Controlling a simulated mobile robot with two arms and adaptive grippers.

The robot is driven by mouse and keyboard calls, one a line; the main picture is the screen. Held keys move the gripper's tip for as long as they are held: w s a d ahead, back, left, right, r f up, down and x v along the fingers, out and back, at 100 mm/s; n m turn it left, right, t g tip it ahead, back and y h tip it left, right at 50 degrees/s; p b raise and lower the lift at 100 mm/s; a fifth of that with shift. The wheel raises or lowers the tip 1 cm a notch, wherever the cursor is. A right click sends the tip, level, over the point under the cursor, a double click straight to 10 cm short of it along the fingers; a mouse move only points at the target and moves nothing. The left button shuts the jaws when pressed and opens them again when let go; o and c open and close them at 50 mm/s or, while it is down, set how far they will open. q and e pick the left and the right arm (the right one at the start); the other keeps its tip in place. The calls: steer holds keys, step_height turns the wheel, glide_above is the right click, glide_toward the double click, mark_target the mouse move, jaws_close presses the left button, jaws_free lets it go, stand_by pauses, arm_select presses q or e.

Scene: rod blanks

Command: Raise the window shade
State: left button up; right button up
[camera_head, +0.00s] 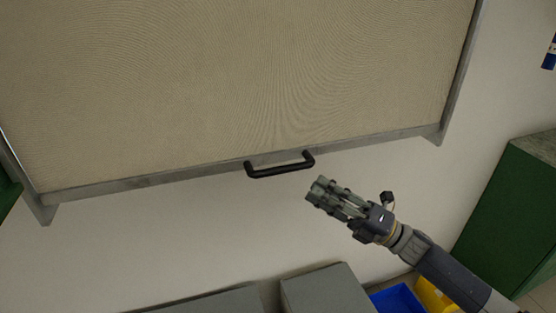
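The beige window shade (230,75) is drawn down and fills most of the upper head view. A grey bottom bar (130,186) runs along its lower edge. A black bar handle (280,169) is fixed near the middle of that bar. My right gripper (316,189) is just below and right of the handle in the picture, apart from it, with its fingers pointing up and left. Nothing shows held in it. The gap between its fingertips is too small to judge. My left gripper is out of view.
Grey side frames flank the shade, with the right frame's end (436,134) sticking out below. A green cabinet (510,205) stands at right. Grey boxes (325,290), a blue bin (396,299) and a yellow bin (432,296) are low down. Pale wall is clear below the handle.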

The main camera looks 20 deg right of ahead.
mark_target(284, 166)
steer(key=x, duration=0.1)
steer(key=p+x, duration=0.1)
steer(key=x, duration=0.2)
steer(key=shift+s+a+r, duration=0.1)
steer(key=shift+s+r, duration=0.15)
steer(key=shift+r, duration=0.2)
steer(key=p+x, duration=0.1)
steer(key=x, duration=0.1)
steer(key=p+x, duration=0.1)
steer(key=x, duration=0.2)
steer(key=shift+w+f, duration=0.2)
steer(key=shift+w+a+r, duration=0.1)
steer(key=shift+w+a, duration=0.1)
steer(key=shift+a, duration=0.15)
steer(key=c, duration=0.4)
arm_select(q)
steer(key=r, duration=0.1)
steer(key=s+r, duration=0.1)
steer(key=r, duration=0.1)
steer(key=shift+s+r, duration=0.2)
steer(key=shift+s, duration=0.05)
arm_select(e)
jaws_close()
